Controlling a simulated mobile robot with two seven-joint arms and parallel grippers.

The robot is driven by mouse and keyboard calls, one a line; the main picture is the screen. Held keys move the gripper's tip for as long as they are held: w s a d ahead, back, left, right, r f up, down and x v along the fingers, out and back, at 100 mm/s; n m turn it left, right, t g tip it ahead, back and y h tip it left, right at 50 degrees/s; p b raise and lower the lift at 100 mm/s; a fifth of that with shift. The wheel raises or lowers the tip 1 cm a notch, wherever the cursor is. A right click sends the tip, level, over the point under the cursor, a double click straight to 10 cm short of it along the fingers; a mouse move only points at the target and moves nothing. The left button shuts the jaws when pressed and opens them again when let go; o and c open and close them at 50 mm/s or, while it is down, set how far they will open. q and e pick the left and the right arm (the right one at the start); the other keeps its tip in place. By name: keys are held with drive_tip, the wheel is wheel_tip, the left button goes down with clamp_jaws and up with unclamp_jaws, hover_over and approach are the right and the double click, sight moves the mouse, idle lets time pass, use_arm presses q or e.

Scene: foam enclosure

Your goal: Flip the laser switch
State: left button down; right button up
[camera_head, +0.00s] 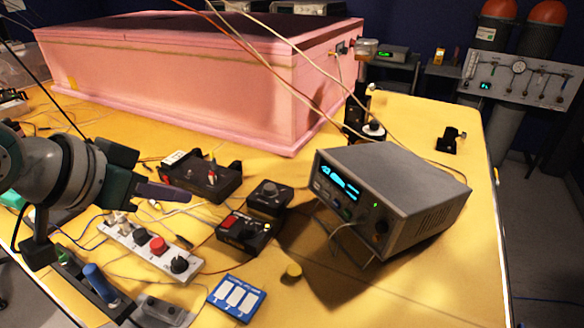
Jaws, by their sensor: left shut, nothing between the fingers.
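Several control boxes sit on the yellow table (340,294); I cannot tell which carries the laser switch. A black box with a red button (244,235) is at the centre, beside a black box with a knob (268,198). A larger black box with small levers on top (207,180) is behind them. A white strip with red and black knobs (150,246) is to the left. My left gripper (186,194) comes in from the left, shut and empty, its dark fingers in front of the lever box and above the white strip. My right gripper is not in view.
A grey instrument with a lit display (405,195) stands tilted at right, cables hanging over it. A pink foam enclosure (220,95) fills the back. The table's right side is mostly clear.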

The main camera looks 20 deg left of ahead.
use_arm(q)
drive_tip(key=b, duration=0.2)
hover_over(230, 221)
drive_tip(key=s, duration=0.3)
wheel_tip(230, 221, down, 7)
wheel_tip(230, 221, down, 3)
drive_tip(key=shift+w+a+f+b, duration=0.1)
drive_tip(key=shift+b, duration=0.5)
drive_tip(key=shift+f, duration=0.4)
